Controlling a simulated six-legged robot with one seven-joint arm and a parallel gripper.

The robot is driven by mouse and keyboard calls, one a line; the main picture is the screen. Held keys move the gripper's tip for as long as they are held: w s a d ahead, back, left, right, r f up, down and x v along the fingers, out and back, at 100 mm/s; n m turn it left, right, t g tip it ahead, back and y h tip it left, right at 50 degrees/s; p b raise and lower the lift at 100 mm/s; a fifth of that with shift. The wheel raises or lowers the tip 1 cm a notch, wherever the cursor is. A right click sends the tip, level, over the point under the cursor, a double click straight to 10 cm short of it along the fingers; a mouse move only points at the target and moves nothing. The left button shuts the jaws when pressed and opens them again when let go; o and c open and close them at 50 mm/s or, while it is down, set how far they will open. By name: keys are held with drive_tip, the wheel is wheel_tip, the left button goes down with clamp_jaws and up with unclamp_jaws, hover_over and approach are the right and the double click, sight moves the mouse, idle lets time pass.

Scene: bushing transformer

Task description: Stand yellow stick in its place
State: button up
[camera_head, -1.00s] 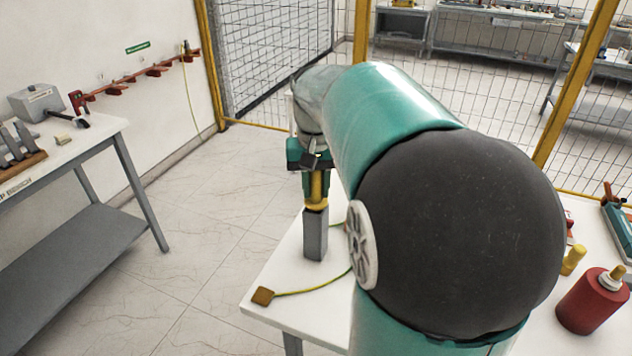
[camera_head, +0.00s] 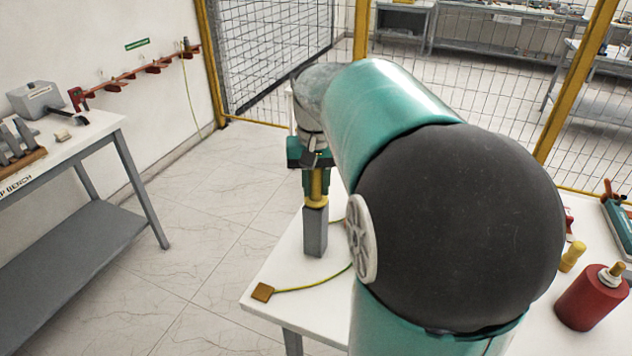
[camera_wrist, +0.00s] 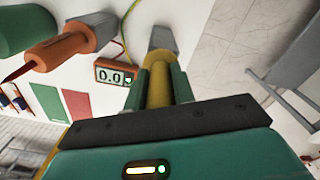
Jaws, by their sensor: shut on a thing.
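The yellow stick (camera_head: 316,186) is upright, with its collar at the top of a grey square post (camera_head: 315,232) on the white table (camera_head: 283,263). My gripper (camera_head: 317,176) is shut on the stick from above. In the wrist view the yellow stick (camera_wrist: 158,80) lies between the green fingers of my gripper (camera_wrist: 165,86). The grey post (camera_wrist: 162,38) shows just beyond its collar. The stick's lower end is hidden, so how deep it sits in the post cannot be told.
A yellow-green cable ends in a brown block (camera_head: 262,292) at the table's left edge. The wrist view shows a meter (camera_wrist: 115,72) and an orange tool (camera_wrist: 60,46) near the post. A red bottle (camera_head: 591,298) stands at right. A workbench (camera_head: 85,160) is at left.

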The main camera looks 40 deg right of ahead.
drive_tip(key=shift+f, duration=0.45)
idle(0.4)
drive_tip(key=o, duration=1.1)
drive_tip(key=shift+c, duration=0.2)
